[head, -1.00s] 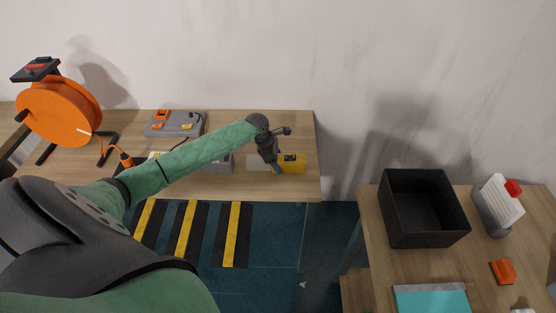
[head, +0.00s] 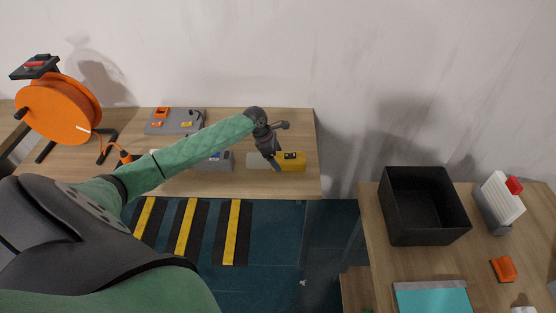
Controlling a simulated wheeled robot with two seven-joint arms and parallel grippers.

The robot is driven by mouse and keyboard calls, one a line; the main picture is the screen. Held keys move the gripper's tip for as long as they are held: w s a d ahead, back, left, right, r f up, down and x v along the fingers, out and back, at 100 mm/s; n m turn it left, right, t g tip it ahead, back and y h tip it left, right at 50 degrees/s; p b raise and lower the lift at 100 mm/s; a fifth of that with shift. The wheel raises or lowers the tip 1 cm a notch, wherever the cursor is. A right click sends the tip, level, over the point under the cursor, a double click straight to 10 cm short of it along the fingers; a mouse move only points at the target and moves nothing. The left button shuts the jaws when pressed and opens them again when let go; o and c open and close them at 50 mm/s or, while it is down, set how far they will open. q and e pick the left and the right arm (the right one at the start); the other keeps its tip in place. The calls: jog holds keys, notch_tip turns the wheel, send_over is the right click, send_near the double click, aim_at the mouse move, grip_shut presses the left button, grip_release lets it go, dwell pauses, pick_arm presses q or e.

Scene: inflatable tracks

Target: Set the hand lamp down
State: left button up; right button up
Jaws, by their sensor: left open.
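The hand lamp looks to be the yellow block-shaped body (head: 292,162) with a dark patch on top, lying on the wooden table (head: 307,130) near its right end. A pale grey part (head: 256,160) shows just left of it. My left gripper (head: 276,164) is open at the left end of the yellow body, its fingers pointing down. I cannot tell whether a finger touches it. My right gripper is out of view.
An orange cable reel (head: 58,110) stands at the table's left. A grey panel (head: 176,122) and a grey box (head: 215,163) lie nearer the middle. A black bin (head: 424,232) stands on a separate right table. A floor gap separates the tables.

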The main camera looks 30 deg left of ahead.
pick_arm(q)
jog(key=b+v, duration=0.2)
jog(key=v, duration=0.7)
jog(key=shift+s+r, duration=0.1)
jog(key=shift+r, duration=0.2)
jog(key=shift+s+a+r, duration=0.1)
jog(key=shift+a+r, duration=0.05)
jog(key=shift+r, duration=0.2)
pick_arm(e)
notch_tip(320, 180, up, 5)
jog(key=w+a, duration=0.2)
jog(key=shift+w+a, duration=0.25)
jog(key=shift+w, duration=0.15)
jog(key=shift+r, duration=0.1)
